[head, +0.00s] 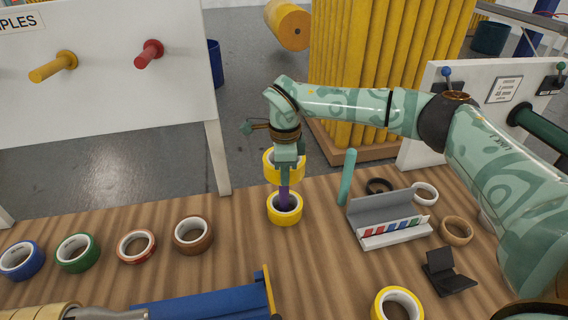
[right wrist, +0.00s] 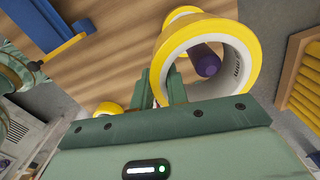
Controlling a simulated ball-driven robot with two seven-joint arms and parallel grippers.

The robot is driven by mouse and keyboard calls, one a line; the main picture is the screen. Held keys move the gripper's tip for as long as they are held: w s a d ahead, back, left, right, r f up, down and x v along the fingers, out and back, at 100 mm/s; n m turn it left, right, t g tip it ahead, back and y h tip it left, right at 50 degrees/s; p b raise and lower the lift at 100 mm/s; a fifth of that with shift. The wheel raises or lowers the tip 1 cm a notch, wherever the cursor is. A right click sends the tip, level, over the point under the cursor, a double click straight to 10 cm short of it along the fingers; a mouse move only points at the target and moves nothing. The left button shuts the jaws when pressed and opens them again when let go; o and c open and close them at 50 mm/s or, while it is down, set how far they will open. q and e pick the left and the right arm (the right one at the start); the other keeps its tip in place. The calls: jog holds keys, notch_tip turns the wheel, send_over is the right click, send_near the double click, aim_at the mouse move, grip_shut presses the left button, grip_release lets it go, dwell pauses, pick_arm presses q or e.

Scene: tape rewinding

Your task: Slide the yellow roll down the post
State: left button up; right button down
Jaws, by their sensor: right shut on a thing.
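My right gripper (head: 287,164) is shut on the wall of a yellow roll (head: 271,166), above the table. The held roll fills the top of the right wrist view (right wrist: 158,68), with its white core facing the camera. The purple post (head: 284,193) stands below it. In the right wrist view the post's rounded end (right wrist: 207,62) shows inside the held roll's opening; how far it reaches in is unclear. A second yellow roll (head: 285,219) lies around the post's foot, and its edge shows behind the held roll (right wrist: 182,12). My left gripper is not seen.
Loose rolls in blue (head: 20,261), green (head: 77,253), red (head: 137,247) and brown (head: 192,236) lie left. A teal post (head: 347,178), grey box (head: 385,212) and black stand (head: 446,272) are right. Another yellow roll (head: 380,310) and a blue holder (head: 205,300) are in front.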

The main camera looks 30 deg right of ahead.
jog(key=shift+f+b, duration=0.8)
jog(key=shift+f, duration=2.05)
jog(key=c, duration=1.3)
grip_release()
jog(key=shift+r, duration=0.1)
notch_tip(320, 180, up, 16)
jog(key=p, duration=0.3)
jog(key=shift+r, duration=0.1)
